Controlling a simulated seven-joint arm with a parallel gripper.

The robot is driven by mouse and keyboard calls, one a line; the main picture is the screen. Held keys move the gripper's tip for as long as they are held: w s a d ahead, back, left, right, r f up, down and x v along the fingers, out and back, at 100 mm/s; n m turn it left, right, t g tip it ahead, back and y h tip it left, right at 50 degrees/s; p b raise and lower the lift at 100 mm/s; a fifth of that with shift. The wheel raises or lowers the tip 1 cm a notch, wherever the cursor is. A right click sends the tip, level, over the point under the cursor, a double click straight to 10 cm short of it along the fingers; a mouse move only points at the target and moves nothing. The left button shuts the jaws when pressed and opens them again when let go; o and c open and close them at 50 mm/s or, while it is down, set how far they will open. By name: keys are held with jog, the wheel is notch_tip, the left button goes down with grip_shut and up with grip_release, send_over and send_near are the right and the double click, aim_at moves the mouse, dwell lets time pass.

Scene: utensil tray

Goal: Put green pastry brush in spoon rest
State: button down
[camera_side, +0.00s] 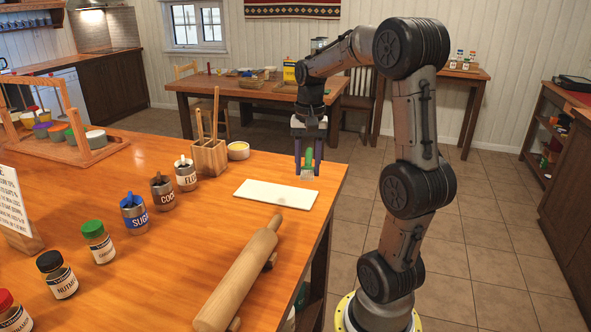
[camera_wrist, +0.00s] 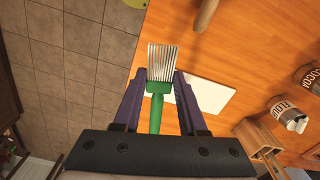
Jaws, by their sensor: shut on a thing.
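My gripper (camera_side: 308,168) is shut on the green pastry brush (camera_side: 308,156), above the table near its right edge. In the wrist view the brush's green handle (camera_wrist: 156,108) runs between the two fingers of my gripper (camera_wrist: 160,76), and its pale striped head sticks out past the fingertips. In the side view the head points down. A flat white rectangular slab (camera_side: 270,194) lies on the table in front of the gripper; it also shows partly behind the right finger in the wrist view (camera_wrist: 214,95). I cannot tell for certain whether this slab is the spoon rest.
A wooden utensil holder (camera_side: 209,157) and a small bowl (camera_side: 238,151) stand left of the gripper. Several labelled jars, including flour (camera_side: 186,176), stand further left. A rolling pin (camera_side: 240,277) lies nearer the camera. The wooden table (camera_side: 150,260) is bare between them.

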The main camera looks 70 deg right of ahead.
jog(key=s+a+n, duration=0.1)
jog(key=s+a, duration=0.1)
jog(key=a, duration=0.5)
send_over(272, 211)
jog(key=shift+n+h, duration=0.3)
jog(key=shift+h, duration=0.1)
jog(key=f, duration=0.6)
jog(key=s+f, duration=0.1)
jog(key=f, duration=0.2)
jog(key=shift+a, duration=0.4)
jog(key=shift+w+d+f, duration=0.1)
jog(key=shift+w+f, duration=0.1)
jog(key=shift+f, duration=0.75)
jog(key=shift+w+d+f, duration=0.1)
jog(key=shift+w+f, duration=0.05)
jog(key=shift+f, duration=0.75)
jog(key=shift+f, duration=0.2)
jog(key=shift+c, duration=2.3)
grip_release()
jog(key=shift+r, duration=0.1)
